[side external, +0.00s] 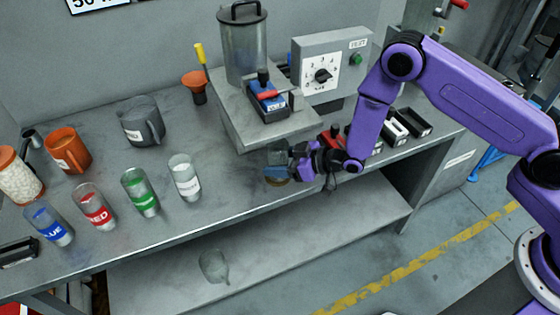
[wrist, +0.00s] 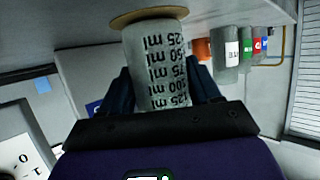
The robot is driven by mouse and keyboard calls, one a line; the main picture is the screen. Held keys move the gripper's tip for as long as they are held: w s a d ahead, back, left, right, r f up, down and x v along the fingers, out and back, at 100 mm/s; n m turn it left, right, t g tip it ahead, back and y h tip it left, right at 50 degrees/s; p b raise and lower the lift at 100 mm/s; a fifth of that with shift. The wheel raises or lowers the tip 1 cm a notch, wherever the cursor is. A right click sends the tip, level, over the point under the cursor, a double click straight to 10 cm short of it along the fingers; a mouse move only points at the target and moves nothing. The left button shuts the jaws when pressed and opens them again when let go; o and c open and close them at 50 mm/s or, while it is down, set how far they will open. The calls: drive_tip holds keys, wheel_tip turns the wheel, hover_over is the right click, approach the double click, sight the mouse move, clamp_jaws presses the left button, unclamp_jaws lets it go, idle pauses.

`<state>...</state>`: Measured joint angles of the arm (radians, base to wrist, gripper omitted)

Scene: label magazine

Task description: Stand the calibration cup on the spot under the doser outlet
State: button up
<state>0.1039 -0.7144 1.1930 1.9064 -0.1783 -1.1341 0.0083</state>
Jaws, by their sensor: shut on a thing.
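The calibration cup (wrist: 158,65), clear with black ml graduations and a tan base disc, is between the fingers of my gripper (wrist: 162,92), which is shut on it. In the side view the cup (side external: 277,157) is small and partly see-through, roughly upright with its tan base down, near the bench's front edge. My gripper (side external: 296,163) holds it from the right. The doser (side external: 243,50), a clear cylinder with a dark lid, stands on a grey plinth behind and left of the cup. A blue unit with red on it (side external: 268,100) sits at its front. I cannot make out the spot under the outlet.
Labelled blue (side external: 48,222), red (side external: 93,205), green (side external: 140,192) and white (side external: 184,178) cups stand along the bench's left front. A grey jug (side external: 141,122) and an orange jug (side external: 67,150) are behind. A dial box (side external: 328,62) and black trays (side external: 412,122) are right.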

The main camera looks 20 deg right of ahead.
drive_tip(key=shift+f, duration=0.1)
drive_tip(key=o, duration=1.1)
drive_tip(key=v, duration=1.7)
drive_tip(key=shift+s+d, duration=0.2)
drive_tip(key=s+d+r+n+g+h, duration=0.1)
drive_tip(key=s+d+r+g+h, duration=0.3)
drive_tip(key=s, duration=0.8)
drive_tip(key=s+d+r+n+g+h, duration=0.2)
drive_tip(key=s+d+r+g+h, duration=0.3)
drive_tip(key=s+d+r, duration=0.4)
drive_tip(key=s+r, duration=0.1)
drive_tip(key=s, duration=0.2)
drive_tip(key=shift+s+r+n, duration=0.3)
drive_tip(key=shift+r, duration=0.05)
